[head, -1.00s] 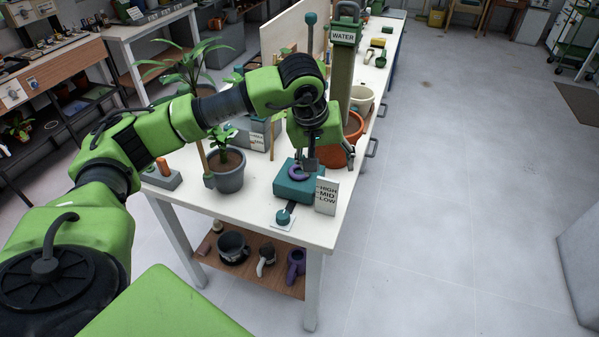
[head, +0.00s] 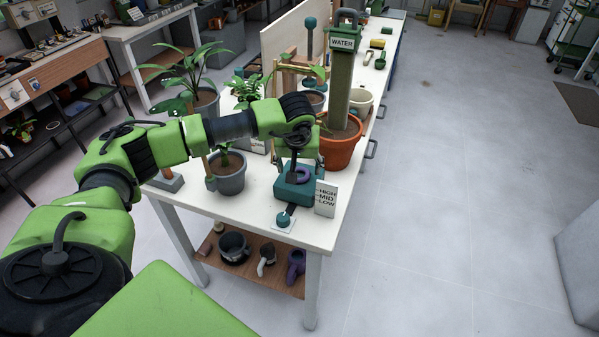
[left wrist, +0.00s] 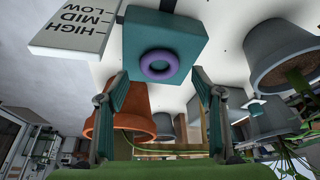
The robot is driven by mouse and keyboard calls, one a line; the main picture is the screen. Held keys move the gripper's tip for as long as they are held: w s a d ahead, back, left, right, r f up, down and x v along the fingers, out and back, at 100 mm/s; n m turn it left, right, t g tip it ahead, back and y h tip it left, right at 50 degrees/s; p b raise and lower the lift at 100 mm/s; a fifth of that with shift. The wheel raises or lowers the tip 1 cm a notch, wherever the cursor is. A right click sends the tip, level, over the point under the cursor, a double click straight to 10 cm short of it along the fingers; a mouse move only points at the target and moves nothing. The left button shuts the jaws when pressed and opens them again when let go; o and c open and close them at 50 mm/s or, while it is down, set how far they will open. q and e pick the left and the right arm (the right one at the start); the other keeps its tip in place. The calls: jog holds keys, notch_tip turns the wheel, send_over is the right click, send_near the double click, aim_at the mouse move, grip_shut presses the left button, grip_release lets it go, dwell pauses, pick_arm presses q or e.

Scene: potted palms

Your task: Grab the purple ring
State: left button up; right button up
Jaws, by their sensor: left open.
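The purple ring (head: 304,174) lies flat on top of a teal block (head: 293,194) near the front corner of the white table. In the left wrist view the whole ring (left wrist: 144,66) shows on the block's face (left wrist: 190,42), with nothing on it. My left gripper (head: 294,166) is just above the block and partly covers the ring in the head view. In the left wrist view the left gripper's fingers (left wrist: 159,74) stand wide apart, one to each side of the ring's line, with nothing between them. My right gripper is in no view.
A HIGH-MID-LOW sign (head: 326,198) stands right beside the block. A teal knob (head: 283,218) is in front. A grey potted plant (head: 230,178) stands left, and an orange pot (head: 340,150) with the WATER column (head: 343,80) behind. The floor at right is clear.

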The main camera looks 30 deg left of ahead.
aim_at(300, 176)
pick_arm(q)
jog(key=shift+x, duration=1.55)
jog(key=shift+r, duration=0.1)
jog(key=c, duration=1)
jog(key=shift+o, duration=0.2)
